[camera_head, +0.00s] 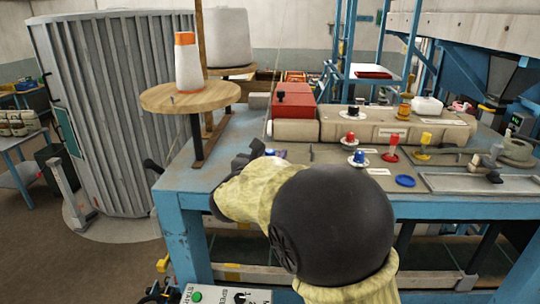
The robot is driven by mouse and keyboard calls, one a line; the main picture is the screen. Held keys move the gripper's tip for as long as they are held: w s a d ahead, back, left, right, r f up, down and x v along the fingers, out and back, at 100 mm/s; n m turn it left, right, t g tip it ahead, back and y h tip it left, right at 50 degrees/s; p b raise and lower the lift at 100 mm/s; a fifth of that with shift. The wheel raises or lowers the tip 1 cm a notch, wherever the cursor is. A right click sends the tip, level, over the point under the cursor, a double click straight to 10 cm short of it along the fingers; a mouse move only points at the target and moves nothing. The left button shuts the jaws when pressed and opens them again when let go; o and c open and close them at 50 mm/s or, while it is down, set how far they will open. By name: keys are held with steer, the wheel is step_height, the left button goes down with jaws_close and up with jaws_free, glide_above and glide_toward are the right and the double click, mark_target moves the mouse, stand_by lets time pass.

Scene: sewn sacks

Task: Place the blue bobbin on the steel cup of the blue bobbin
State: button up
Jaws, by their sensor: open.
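A small blue-topped bobbin (358,156) stands upright on a shiny round dish, the steel cup (350,162), near the middle of the bench. My gripper (262,152) is at the left part of the bench, well left of that cup, with its dark jaws open. A small blue piece (270,152) shows right at the jaws; I cannot tell whether it is a bobbin or whether it touches them. My own arm hides much of the bench front there. An empty-looking blue disc (405,181) lies right of the cup.
A red-topped bobbin (351,137) stands just behind the cup. A red peg (391,149) and a yellow peg (425,142) stand to the right. A red box (293,103) is behind. A round wooden stand (160,98) with a cone is at left.

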steer(key=shift+r, duration=0.15)
steer(key=shift+s+a, duration=0.15)
steer(key=shift+s, duration=0.1)
steer(key=b+v, duration=0.4)
steer(key=v, duration=0.7)
steer(key=shift+b, duration=0.3)
steer(key=shift+s, duration=0.2)
steer(key=shift+a, duration=0.1)
steer(key=shift+s, duration=0.1)
